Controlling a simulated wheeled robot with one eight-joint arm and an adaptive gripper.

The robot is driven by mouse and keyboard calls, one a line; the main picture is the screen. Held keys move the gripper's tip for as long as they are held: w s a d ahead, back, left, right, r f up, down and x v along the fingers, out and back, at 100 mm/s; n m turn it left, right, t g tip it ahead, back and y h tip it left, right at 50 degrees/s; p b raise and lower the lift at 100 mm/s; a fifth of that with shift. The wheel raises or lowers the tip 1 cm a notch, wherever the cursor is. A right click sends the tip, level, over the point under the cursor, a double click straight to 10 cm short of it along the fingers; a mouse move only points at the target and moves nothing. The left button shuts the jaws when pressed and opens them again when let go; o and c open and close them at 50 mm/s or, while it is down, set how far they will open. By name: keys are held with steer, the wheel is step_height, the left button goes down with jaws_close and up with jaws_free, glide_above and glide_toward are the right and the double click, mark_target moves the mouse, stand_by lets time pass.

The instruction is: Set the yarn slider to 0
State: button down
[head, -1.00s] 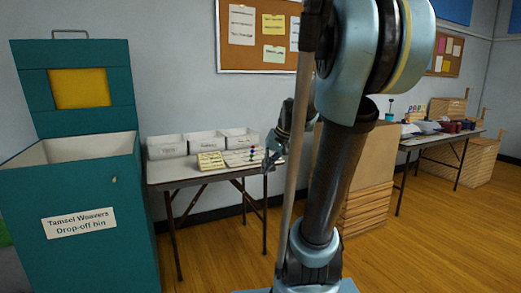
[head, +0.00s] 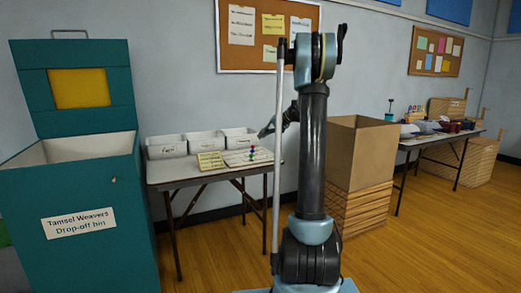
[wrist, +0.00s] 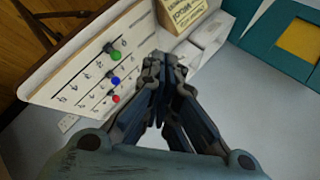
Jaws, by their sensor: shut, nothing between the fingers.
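A white slider board (head: 236,161) lies on the near right part of the small folding table. In the wrist view the board (wrist: 75,78) carries three slots with marks and knobs: green (wrist: 116,56), blue (wrist: 116,80) and red (wrist: 114,98). The lettering is too small to tell which knob is the yarn slider. My gripper (head: 264,134) is above the board's right end in the head view. In the wrist view my gripper (wrist: 166,66) is shut and empty, apart from the knobs, which are left of its fingers.
White bins (head: 202,143) line the back of the folding table (head: 175,172). A teal drop-off bin (head: 75,190) is at left. A brown box (head: 360,150) and a second table are at right. Open floor lies in front.

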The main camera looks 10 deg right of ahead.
mark_target(253, 148)
steer(key=w+d+f+m+t+y, duration=0.1)
steer(key=w+d+f+t, duration=0.1)
steer(key=w+d+f, duration=0.45)
steer(key=w+d+f+m+t+y, duration=0.1)
steer(key=w+d+f+y, duration=0.15)
steer(key=w, duration=0.75)
steer(key=w+d+f+m+t, duration=0.15)
steer(key=w+d+f, duration=0.3)
steer(key=w, duration=0.45)
steer(key=shift+n, duration=0.35)
steer(key=x, duration=0.8)
steer(key=shift+a, duration=0.3)
steer(key=shift+a+f, duration=0.15)
steer(key=shift+a, duration=1)
steer(key=shift+s+a+f, duration=0.1)
steer(key=shift+a+f, duration=0.1)
steer(key=shift+a, duration=0.65)
steer(key=shift+a, duration=0.1)
